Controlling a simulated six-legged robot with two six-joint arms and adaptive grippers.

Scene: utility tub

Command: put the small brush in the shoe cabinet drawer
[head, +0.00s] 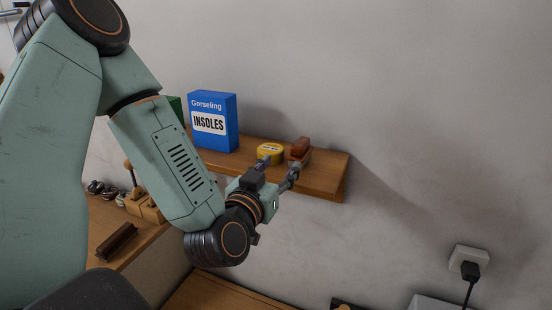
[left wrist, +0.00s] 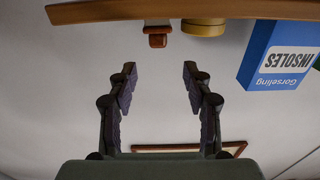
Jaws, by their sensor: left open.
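The small brush (head: 300,147), reddish brown on top, sits near the right end of the wall shelf. It also shows in the left wrist view (left wrist: 157,36), where the picture is upside down. My left gripper (head: 279,168) is open and empty just in front of the shelf edge. In the left wrist view its two fingers (left wrist: 160,72) are spread apart, with the brush beyond the tips and apart from them. A wooden surface (head: 225,292) shows low in the head view; I cannot tell whether it belongs to the shoe cabinet or its drawer. My right gripper is not in view.
The wooden shelf (head: 326,178) also holds a yellow tin (head: 270,152) close beside the brush and a blue insoles box (head: 213,121). A dark brown brush-like block (head: 117,241) lies on a wooden top at left. A plug (head: 469,268) sits in a wall socket at right.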

